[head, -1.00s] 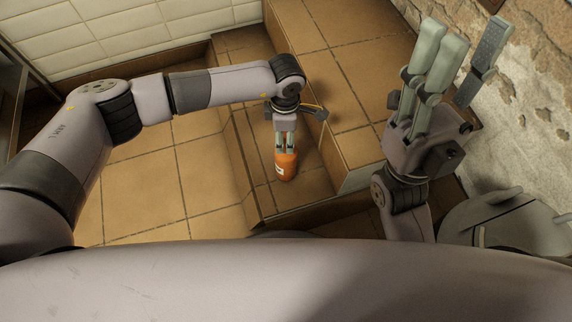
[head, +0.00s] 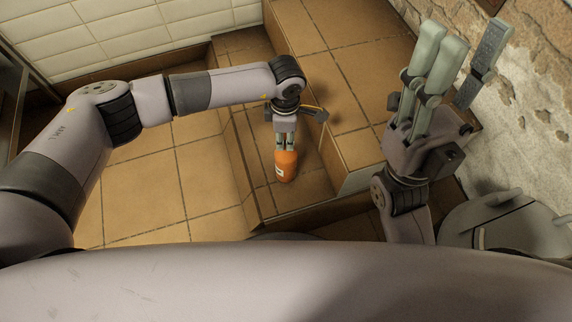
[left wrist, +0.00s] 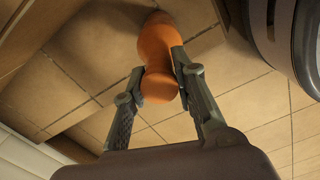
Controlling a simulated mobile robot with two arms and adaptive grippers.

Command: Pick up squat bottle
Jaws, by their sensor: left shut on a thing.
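The squat bottle (head: 286,167) is orange with a small white label and is in the middle of the head view, over a tiled step. My left gripper (head: 285,145) comes down on it from above and is shut on its upper end. In the left wrist view the bottle (left wrist: 158,48) sits between the two fingers of the left gripper (left wrist: 160,88). I cannot tell whether its base touches the tiles. My right gripper (head: 445,65) is raised at the right, its fingers spread apart and empty.
A higher tiled ledge (head: 345,100) rises right of the bottle. A lower tiled floor (head: 150,195) lies to the left. A rough plaster wall (head: 535,110) stands close to my right gripper. White wall tiles (head: 130,35) are at the back left.

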